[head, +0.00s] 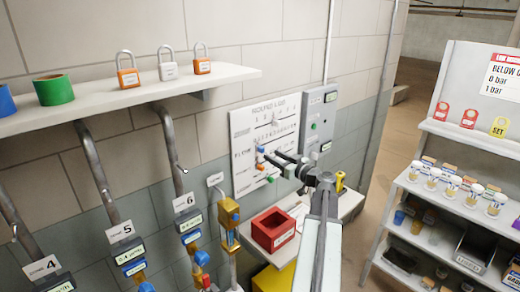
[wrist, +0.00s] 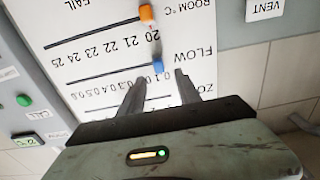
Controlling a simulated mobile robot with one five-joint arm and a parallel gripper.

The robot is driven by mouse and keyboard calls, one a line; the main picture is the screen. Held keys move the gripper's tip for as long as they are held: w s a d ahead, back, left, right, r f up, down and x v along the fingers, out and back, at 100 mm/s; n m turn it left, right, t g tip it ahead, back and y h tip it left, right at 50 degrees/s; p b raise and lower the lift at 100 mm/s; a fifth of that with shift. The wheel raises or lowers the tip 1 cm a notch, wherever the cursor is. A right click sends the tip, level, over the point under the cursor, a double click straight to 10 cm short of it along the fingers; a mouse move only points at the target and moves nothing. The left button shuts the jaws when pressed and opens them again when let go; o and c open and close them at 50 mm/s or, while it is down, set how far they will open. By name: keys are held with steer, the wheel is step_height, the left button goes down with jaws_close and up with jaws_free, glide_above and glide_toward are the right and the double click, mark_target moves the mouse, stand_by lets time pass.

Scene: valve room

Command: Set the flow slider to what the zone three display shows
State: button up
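The white control board (head: 240,125) hangs on the wall in the head view. In the wrist view it appears upside down, with printed ROOM °C and FLOW scales. A blue knob (wrist: 157,68) sits at the low-number end of the FLOW line. An orange knob (wrist: 147,13) sits near 20 on the ROOM °C line. My gripper (wrist: 160,78) is open at the board, its fingertips on either side of the blue knob and apparently not closed on it. Signs 4 (head: 42,267), 5 (head: 122,231) and 6 (head: 183,202) mark pipes at left. No zone three display shows.
A grey panel with a green button (wrist: 23,100) adjoins the board. A red bin (head: 273,230) stands on a small shelf below it. Padlocks (head: 128,76) sit on a wall shelf (head: 180,92) at upper left. A stocked shelf rack (head: 440,205) stands right, beside open floor.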

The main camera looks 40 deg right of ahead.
mark_target(264, 150)
steer(key=w, duration=0.7)
steer(key=shift+w+d, duration=0.25)
steer(key=shift+w, duration=0.15)
steer(key=shift+c, duration=0.3)
jaws_close()
steer(key=shift+s, duration=0.1)
stand_by(0.6)
